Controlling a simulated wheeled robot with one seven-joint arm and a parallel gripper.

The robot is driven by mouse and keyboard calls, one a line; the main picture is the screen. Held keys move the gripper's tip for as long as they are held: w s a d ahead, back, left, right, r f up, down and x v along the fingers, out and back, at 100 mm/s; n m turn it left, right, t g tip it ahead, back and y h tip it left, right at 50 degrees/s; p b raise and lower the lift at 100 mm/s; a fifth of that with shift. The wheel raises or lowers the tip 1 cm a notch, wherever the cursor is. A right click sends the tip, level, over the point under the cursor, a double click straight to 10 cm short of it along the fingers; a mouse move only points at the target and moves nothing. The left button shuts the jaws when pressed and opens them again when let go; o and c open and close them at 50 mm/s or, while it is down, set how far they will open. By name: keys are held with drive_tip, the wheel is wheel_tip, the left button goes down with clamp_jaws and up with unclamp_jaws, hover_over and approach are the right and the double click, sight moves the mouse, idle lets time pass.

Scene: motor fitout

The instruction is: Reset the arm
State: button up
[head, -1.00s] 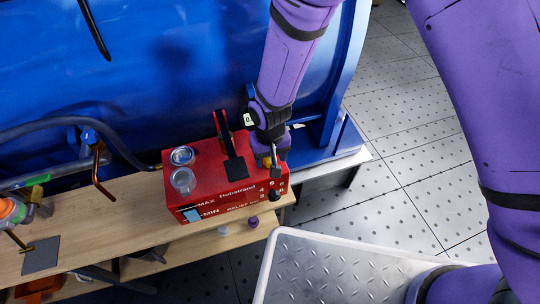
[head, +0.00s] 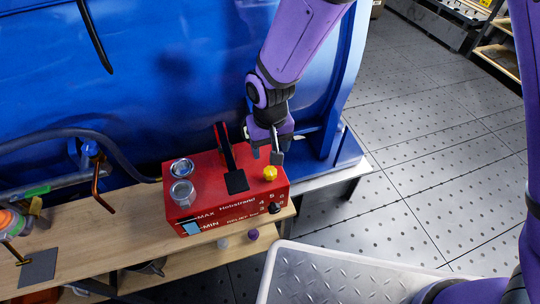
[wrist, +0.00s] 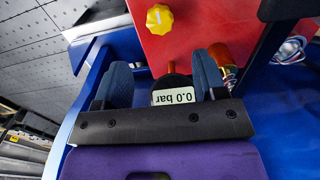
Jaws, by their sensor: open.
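My gripper (head: 268,154) is open and empty above the back right part of a red box (head: 225,205) marked Hobstrand, MAX, MIN and RELIEF. A yellow knob (head: 270,173) on the box top is in the open, apart from my fingers. In the wrist view the two fingers (wrist: 165,85) stand apart, with a round gauge (wrist: 175,96) reading 0.0 bar showing between them. The yellow knob also shows in the wrist view (wrist: 159,19), beyond the fingertips.
The box stands on a wooden bench (head: 100,225). A black-handled lever (head: 233,170) and two glass-like cups (head: 182,190) are on its top. A big blue tank (head: 170,80) is behind. The tiled floor (head: 430,150) at right is clear.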

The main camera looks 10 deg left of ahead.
drive_tip(key=shift+r, duration=0.55)
drive_tip(key=w+d+r+m+t+y, duration=0.1)
drive_tip(key=w+d+r+m+t, duration=0.2)
drive_tip(key=d+r, duration=1.85)
drive_tip(key=s+d+r+m+t, duration=0.1)
drive_tip(key=s+d+r, duration=0.4)
drive_tip(key=s+d, duration=0.2)
drive_tip(key=s+d+r+m+t+h, duration=0.1)
drive_tip(key=s+d+r, duration=0.4)
drive_tip(key=d, duration=0.7)
drive_tip(key=s+m, duration=0.1)
drive_tip(key=s, duration=0.1)
drive_tip(key=shift+s, duration=0.35)
